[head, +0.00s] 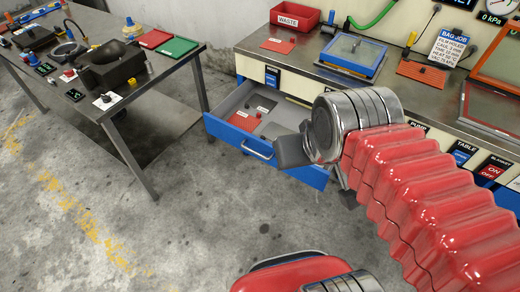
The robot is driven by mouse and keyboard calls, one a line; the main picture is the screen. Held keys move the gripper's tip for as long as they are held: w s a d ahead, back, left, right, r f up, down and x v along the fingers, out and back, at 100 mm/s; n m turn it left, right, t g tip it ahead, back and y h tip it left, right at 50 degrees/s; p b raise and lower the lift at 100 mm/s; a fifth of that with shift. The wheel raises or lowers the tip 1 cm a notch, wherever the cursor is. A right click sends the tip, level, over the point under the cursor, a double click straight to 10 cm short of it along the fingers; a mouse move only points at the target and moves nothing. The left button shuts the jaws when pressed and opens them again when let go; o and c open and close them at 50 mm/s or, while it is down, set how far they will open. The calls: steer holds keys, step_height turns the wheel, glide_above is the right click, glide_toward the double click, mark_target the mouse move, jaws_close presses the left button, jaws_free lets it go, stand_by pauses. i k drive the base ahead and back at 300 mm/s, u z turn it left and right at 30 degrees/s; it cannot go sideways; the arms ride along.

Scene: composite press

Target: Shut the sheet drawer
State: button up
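The sheet drawer (222,130) is blue-fronted with a grey inside and is pulled out of the bench at the centre. A metal bar handle (256,149) is on its front. A red sheet (245,121) lies inside, and more red shows further right. My gripper (289,152) is at the drawer's front, just right of the handle, and overlaps the front panel in this view. I cannot tell whether it touches the drawer. Its fingers show only as a dark grey block, and my wrist and red-sleeved arm hide the drawer's right part.
The bench (258,48) carries a red waste bin (295,18), a blue-framed box (352,54) and an orange plate (422,72). A separate table (150,85) with tools and red and green sheets stands at the left. The concrete floor before the drawer is clear.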

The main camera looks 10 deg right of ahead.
mark_target(289, 115)
steer(key=i, duration=1)
steer(key=u, duration=1.75)
steer(key=k, duration=0.9)
